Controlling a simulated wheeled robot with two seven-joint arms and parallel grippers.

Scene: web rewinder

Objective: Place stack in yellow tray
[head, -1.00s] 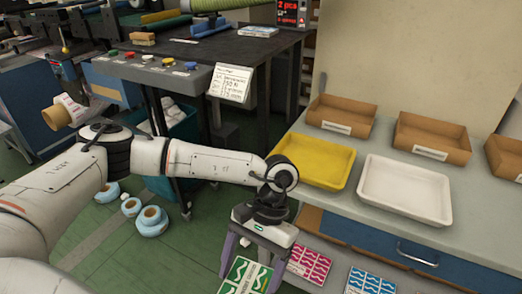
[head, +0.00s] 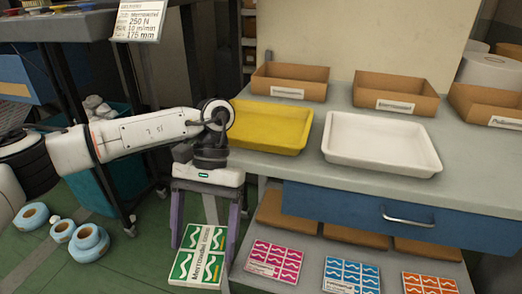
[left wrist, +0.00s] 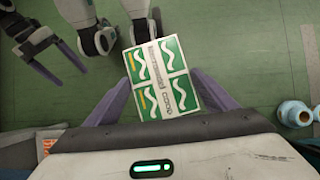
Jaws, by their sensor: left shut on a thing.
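My left gripper (head: 203,215) is shut on a flat green-and-white stack (head: 203,255) of printed sheets or labels. In the head view the stack hangs in front of the bench, left of the lower shelf. The left wrist view shows the stack (left wrist: 162,78) between the two purple fingers. The yellow tray (head: 270,125) stands on the bench top, above and to the right of the gripper, and looks empty. My arm and wrist cover its left edge. My right gripper (left wrist: 58,65) shows at the upper left of the left wrist view, with its fingers apart and nothing between them.
A white tray (head: 380,142) stands right of the yellow one. Brown trays (head: 290,82) line the back of the bench. The lower shelf holds pink (head: 271,260), blue (head: 351,275) and orange (head: 430,284) stacks. Blue rolls (head: 89,243) lie on the floor at left.

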